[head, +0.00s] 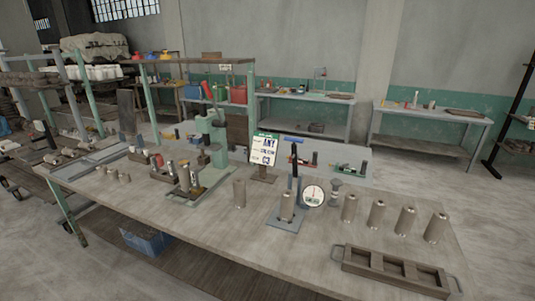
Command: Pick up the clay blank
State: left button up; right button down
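Several grey-brown cylinders, which look like clay blanks, stand upright on the long worktable (170,236). One cylinder (239,193) stands alone near the table's middle. Another cylinder (287,207) stands on a grey plate (283,222) beside a round white dial (313,196). A row of cylinders stands to the right, from the left one (349,208) to the right one (437,227). I cannot tell which one the task means. Neither of my grippers is in view.
An empty compartmented tray (345,266) lies at the front right edge. A green press (219,152) and a printed sign (263,149) stand farther back. Smaller pieces (112,175) lie at left. A blue crate (146,239) sits below. The front middle of the tabletop is clear.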

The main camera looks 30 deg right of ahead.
aim_at(286, 196)
jog(key=i+j+z, duration=0.1)
jog(key=z, duration=0.6)
jog(key=i+j, duration=0.05)
